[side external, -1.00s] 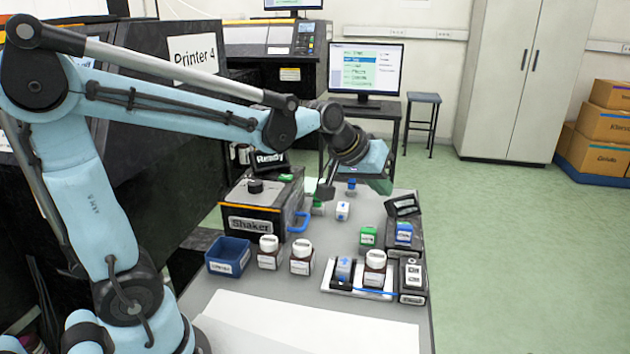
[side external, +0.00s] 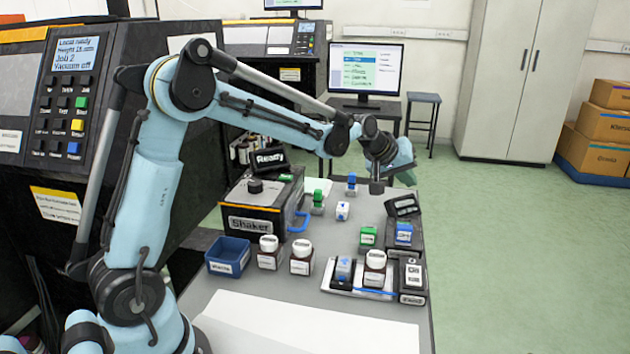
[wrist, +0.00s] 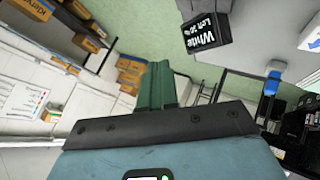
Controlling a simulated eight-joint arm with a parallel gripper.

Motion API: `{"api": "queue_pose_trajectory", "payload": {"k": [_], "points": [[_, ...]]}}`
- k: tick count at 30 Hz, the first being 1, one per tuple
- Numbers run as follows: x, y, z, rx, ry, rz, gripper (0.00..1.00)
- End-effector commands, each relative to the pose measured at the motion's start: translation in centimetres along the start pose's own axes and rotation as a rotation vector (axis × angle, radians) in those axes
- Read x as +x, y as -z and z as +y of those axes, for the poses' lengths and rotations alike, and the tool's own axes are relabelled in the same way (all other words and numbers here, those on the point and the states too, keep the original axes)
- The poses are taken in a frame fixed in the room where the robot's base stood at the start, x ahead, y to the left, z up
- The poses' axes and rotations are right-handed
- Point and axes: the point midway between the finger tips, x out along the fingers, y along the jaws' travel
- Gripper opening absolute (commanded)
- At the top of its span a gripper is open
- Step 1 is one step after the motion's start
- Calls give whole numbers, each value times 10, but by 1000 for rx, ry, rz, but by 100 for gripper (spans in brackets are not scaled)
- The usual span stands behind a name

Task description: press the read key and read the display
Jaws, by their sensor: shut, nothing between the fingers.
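The shaker (side external: 255,207) with a blue handle and a "Ready" sign (side external: 269,160) stand at left. Green bottle (side external: 318,201), blue bottle (side external: 351,184) and white bottle (side external: 342,211) stand mid-table. Brown jars (side external: 301,258), a blue bin (side external: 228,256) and a white tray (side external: 345,291) are nearer.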

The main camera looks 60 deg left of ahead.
Motion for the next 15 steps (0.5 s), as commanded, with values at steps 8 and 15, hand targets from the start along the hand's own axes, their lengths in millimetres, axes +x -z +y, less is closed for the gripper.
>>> {"api": "queue_pose_trajectory", "payload": {"k": [8, 15], "points": [[5, -3, -3, 2, 0, 0, 0], [24, -17, -17, 2, 0, 0, 0]]}}
